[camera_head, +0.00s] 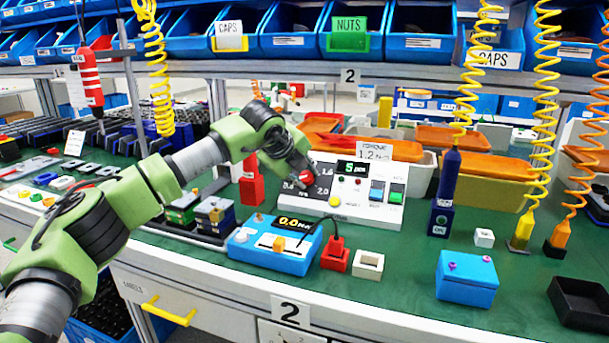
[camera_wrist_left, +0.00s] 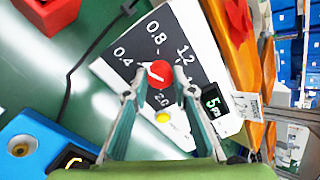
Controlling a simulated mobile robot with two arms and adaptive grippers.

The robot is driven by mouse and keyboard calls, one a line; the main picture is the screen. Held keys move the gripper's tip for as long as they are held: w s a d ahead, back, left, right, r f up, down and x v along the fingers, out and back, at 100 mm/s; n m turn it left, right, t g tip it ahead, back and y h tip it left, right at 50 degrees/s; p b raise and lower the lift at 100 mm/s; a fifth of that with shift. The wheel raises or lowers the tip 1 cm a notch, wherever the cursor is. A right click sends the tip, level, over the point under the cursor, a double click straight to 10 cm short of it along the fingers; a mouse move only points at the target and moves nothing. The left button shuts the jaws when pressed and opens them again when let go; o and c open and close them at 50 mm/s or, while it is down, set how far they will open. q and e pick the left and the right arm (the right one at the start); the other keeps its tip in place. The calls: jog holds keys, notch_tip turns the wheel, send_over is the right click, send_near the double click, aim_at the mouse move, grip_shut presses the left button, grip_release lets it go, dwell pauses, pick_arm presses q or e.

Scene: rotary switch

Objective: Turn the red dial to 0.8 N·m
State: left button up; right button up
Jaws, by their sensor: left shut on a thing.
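The red dial (camera_wrist_left: 158,71) sits on the dark scale panel (camera_wrist_left: 170,38) of a white control box (camera_head: 348,208). In the left wrist view its scale shows 0.4, 0.8, 1.2 and 2.0. A white mark on the dial appears to lean toward the 0.4 side; its exact setting is unclear. My left gripper (camera_wrist_left: 161,82) is shut on the dial, with one finger on each side. In the head view the gripper (camera_head: 303,183) covers part of the scale, and a little of the red dial (camera_head: 306,178) shows. My right gripper is not in view.
A sign reading "TORQUE 1.2 N·m" (camera_head: 376,150) stands behind the box. A blue meter (camera_head: 270,257) showing 0.0 is in front. The box also has a yellow button (camera_head: 335,201) and blue and green switches. A dark blue screwdriver (camera_head: 451,180) stands at right.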

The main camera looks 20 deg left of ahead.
pick_arm(q)
jog(key=shift+m, duration=0.6)
jog(key=m+p, duration=0.2)
jog(key=m, duration=0.3)
jog(key=shift+a+r+g, duration=0.1)
jog(key=shift+g, duration=0.2)
jog(key=m+p, duration=0.1)
jog(key=m, duration=0.2)
jog(key=shift+m+p, duration=0.4)
jog(key=shift+m, duration=0.7)
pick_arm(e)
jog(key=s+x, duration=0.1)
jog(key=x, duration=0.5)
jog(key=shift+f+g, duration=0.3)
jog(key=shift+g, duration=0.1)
pick_arm(q)
jog(key=o, duration=1.1)
jog(key=shift+w, duration=0.1)
